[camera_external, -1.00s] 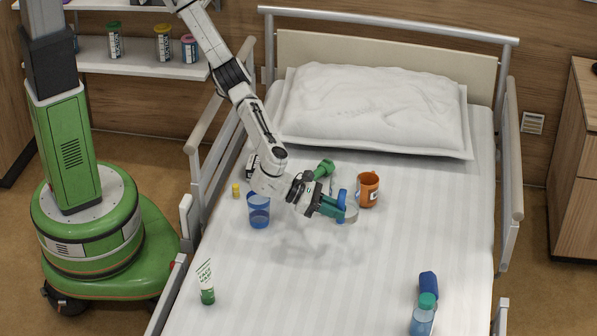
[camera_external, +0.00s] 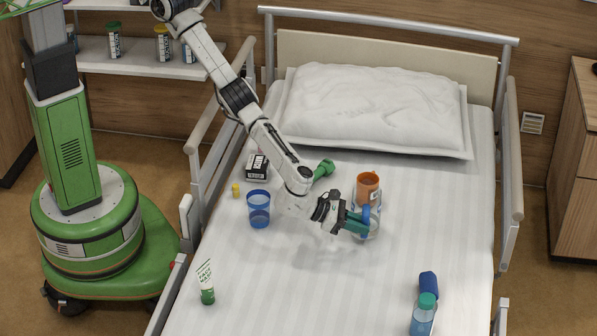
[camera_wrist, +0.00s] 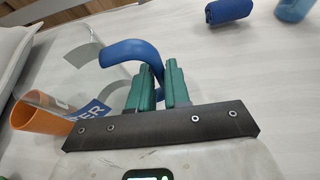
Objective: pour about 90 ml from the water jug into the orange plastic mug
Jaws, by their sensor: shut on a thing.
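The water jug (camera_external: 372,228) is clear, with a blue handle, and sits at the right of the arm's end over the bed. My gripper (camera_external: 358,222) is shut on the jug's blue handle. In the wrist view the handle (camera_wrist: 135,52) shows between the green fingers (camera_wrist: 158,88), and part of a blue label (camera_wrist: 95,110) reads "ER". The orange mug (camera_external: 367,185) stands just behind the jug, its lower part hidden by it. It also shows at the left of the wrist view (camera_wrist: 38,118). I cannot tell the jug's exact tilt or water level.
A blue tumbler (camera_external: 258,210), a yellow bottle (camera_external: 236,190), a labelled box (camera_external: 256,168) and a green object (camera_external: 323,169) are left of the jug. A tube (camera_external: 206,283), a blue roll (camera_external: 428,285) and a bottle (camera_external: 422,315) lie nearer the front. The middle front is clear.

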